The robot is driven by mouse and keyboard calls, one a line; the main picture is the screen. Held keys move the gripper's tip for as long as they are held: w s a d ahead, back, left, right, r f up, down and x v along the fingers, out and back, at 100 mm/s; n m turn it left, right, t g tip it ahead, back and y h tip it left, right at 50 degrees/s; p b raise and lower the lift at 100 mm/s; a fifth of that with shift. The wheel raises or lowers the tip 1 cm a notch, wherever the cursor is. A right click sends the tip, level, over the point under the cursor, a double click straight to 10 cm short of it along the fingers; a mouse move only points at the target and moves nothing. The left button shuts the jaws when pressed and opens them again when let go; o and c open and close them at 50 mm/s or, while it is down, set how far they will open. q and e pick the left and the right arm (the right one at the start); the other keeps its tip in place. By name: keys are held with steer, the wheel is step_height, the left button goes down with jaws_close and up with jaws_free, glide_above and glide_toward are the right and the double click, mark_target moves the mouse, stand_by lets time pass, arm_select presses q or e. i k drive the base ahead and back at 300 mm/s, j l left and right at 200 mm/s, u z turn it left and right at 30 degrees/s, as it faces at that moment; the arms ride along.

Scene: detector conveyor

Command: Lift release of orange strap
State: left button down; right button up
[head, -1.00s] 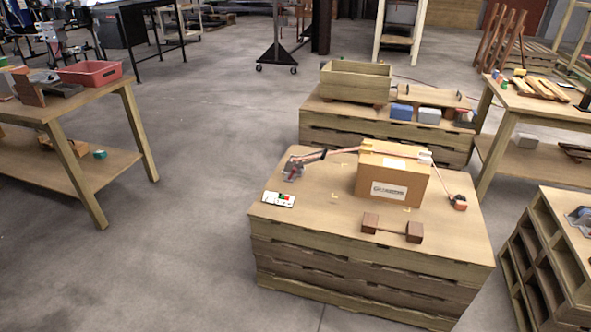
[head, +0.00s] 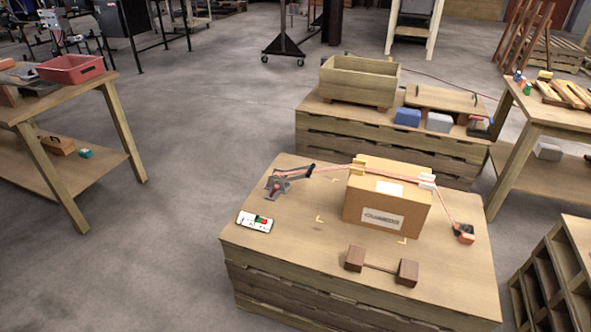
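The orange strap (head: 327,170) runs over the top of a cardboard box (head: 388,203) on a wooden pallet-stack table (head: 297,237). At its left end is a grey metal ratchet (head: 276,184) with a dark handle (head: 300,171), tilted up to the right. The strap passes pale corner pieces on the box's top edges. It slopes down on the right to a small orange and dark block (head: 464,233) on the table top. Neither of my grippers shows in the head view. The fine state of the release is too small to tell.
A wooden dumbbell-shaped piece (head: 380,266) lies in front of the box. A white panel with green and red parts (head: 255,222) lies at the table's left. A wooden crate (head: 358,79) stands on a stack behind.

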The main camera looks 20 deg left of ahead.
mark_target(275, 187)
steer(key=i+l, duration=0.25)
steer(key=i, duration=0.25)
steer(key=i+l+u, duration=0.1)
steer(key=i, duration=0.4)
steer(key=l, duration=0.1)
